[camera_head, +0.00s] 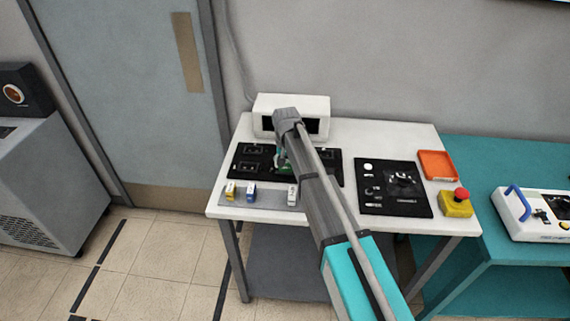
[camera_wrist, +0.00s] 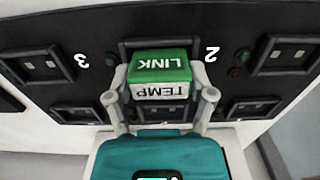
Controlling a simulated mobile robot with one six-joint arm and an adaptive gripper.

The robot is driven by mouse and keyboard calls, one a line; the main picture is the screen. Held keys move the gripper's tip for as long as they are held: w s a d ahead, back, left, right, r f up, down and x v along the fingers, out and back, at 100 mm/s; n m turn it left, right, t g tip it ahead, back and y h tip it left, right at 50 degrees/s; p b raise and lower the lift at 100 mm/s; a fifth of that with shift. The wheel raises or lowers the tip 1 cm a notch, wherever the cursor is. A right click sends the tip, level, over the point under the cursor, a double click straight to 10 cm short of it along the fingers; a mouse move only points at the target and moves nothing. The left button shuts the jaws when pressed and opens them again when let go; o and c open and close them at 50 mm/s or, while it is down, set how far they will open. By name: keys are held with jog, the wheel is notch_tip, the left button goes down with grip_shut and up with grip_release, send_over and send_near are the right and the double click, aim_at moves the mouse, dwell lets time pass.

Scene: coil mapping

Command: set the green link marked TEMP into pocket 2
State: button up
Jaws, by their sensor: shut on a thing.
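The green link (camera_wrist: 160,66) shows its LINK top and a white TEMP face, both upside down in the wrist view. My gripper (camera_wrist: 160,98) is shut on it, one grey finger on each side. The link is over the middle of the black pocket board (camera_wrist: 100,25), in front of a pocket (camera_wrist: 128,45) with an upside-down 2 beside it. The link hides most of that pocket, and I cannot tell whether it is above it or partly in it. In the head view my gripper (camera_head: 281,158) is over the board (camera_head: 248,150), with the link partly hidden.
A yellow-marked link (camera_head: 230,190), a blue one (camera_head: 251,193) and a white one (camera_head: 291,196) stand on a grey strip at the table's front. A white box (camera_head: 290,103) stands behind the board. To the right are a black panel (camera_head: 400,203), an orange tray (camera_head: 438,165) and a red-topped button (camera_head: 458,203).

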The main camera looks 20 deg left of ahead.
jog(key=shift+f, duration=0.2)
jog(key=o, duration=1.1)
jog(key=shift+r, duration=0.15)
notch_tip(320, 180, up, 12)
jog(key=p, duration=1.2)
jog(key=shift+r, duration=0.2)
